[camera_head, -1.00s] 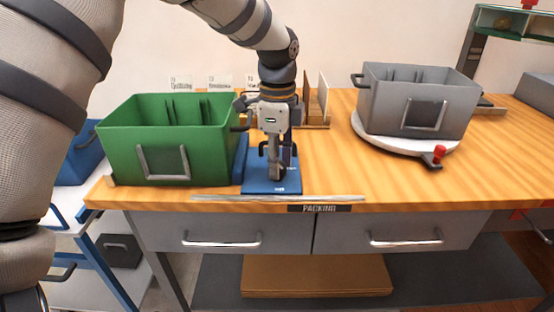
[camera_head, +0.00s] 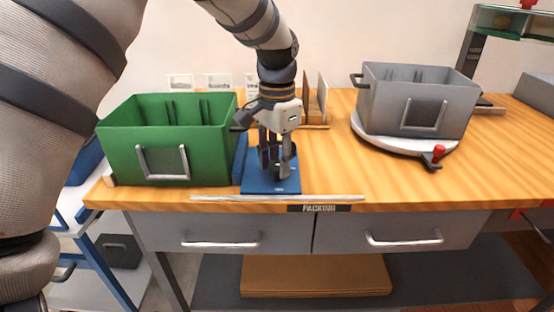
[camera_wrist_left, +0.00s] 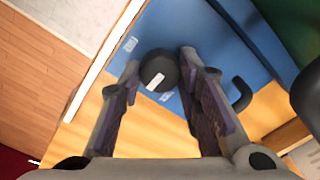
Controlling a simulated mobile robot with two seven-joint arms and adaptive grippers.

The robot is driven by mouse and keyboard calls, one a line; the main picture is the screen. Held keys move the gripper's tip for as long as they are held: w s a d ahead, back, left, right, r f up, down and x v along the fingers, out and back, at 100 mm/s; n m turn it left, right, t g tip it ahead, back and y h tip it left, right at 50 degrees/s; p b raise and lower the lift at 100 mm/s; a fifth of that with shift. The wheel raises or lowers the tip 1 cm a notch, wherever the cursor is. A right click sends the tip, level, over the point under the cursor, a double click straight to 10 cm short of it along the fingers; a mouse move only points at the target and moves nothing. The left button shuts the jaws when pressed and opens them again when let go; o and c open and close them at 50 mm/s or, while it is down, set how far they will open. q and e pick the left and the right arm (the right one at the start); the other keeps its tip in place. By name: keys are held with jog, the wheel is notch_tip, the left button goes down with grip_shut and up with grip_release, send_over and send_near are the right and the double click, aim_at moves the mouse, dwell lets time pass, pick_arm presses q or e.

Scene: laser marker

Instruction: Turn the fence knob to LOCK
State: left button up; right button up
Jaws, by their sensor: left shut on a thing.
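The fence knob (camera_wrist_left: 157,68) is a round black knob with a white pointer bar, seen from above in the left wrist view. It sits on the blue base plate (camera_wrist_left: 185,30), which shows in the head view (camera_head: 262,188) at the table's front. Two small white labels are printed near the knob, too small to read. My left gripper (camera_wrist_left: 159,66) points down with its fingertips on either side of the knob and is shut on it. My right gripper is not in view.
A green bin (camera_head: 115,155) stands close to the left of the blue plate. A grey bin (camera_head: 382,108) stands on a white turntable (camera_head: 390,146) with a red-topped handle (camera_head: 438,151) at the right. A dark curved handle (camera_wrist_left: 240,95) is beside the gripper.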

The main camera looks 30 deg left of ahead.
aim_at(277, 164)
pick_arm(q)
jog(key=n, duration=0.5)
jog(key=shift+n, duration=0.4)
dwell(0.4)
jog(key=o, duration=1.1)
jog(key=shift+o, duration=0.2)
notch_tip(277, 164, up, 12)
